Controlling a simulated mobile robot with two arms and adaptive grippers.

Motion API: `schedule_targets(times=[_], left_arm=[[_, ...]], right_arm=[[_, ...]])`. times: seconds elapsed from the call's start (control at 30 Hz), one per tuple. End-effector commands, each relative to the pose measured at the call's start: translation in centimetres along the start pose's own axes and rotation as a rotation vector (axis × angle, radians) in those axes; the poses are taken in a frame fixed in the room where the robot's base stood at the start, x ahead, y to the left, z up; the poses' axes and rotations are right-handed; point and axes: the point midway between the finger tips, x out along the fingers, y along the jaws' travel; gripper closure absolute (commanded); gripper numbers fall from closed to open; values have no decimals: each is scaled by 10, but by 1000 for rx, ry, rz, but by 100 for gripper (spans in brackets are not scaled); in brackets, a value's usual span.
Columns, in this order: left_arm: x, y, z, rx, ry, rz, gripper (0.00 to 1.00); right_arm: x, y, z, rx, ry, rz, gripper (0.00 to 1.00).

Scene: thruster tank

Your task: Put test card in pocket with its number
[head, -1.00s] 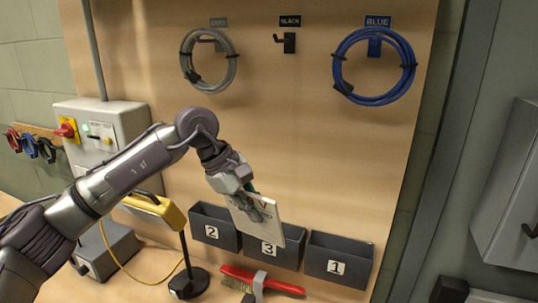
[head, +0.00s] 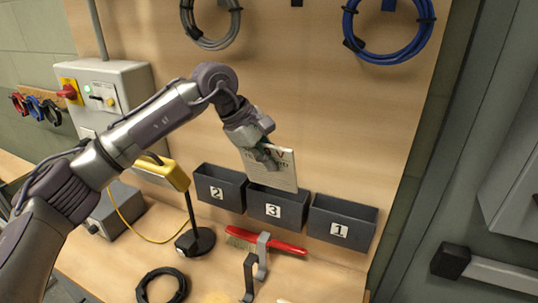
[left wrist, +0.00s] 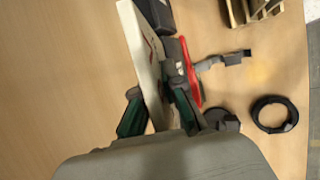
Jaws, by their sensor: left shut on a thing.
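My left gripper (head: 266,157) is shut on the white test card (head: 282,172) and holds it tilted, face partly visible. The card has red and dark print, but I cannot read its number. Its lower edge is at about the rim of pocket 3 (head: 262,208) in the head view; I cannot tell whether it is inside. Pocket 2 (head: 228,196) is left of it and pocket 1 (head: 325,220) right. In the left wrist view the card (left wrist: 143,55) shows nearly edge-on between the green-sided fingers (left wrist: 150,112). My right gripper is not in view.
Below the pockets lie a red-handled brush (head: 285,246) and grey hook-like pieces (head: 262,255). A black cable coil (head: 161,286) and a yellow lamp (head: 170,175) on a stand are left. Blue (head: 349,42) and grey cable coils hang above. The board above pocket 1 is clear.

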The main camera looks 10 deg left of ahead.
Motion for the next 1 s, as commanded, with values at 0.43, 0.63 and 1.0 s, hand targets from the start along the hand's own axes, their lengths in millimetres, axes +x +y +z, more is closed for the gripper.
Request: schedule_targets(times=[0.43, 0.63, 1.0], left_arm=[[36, -1, -15, 0, 0, 0, 100], [51, -1, -21, -1, -1, 0, 100], [78, -1, -33, -1, 0, -1, 100]], right_arm=[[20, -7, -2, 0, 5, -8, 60], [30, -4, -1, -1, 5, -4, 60], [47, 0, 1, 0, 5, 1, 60]])
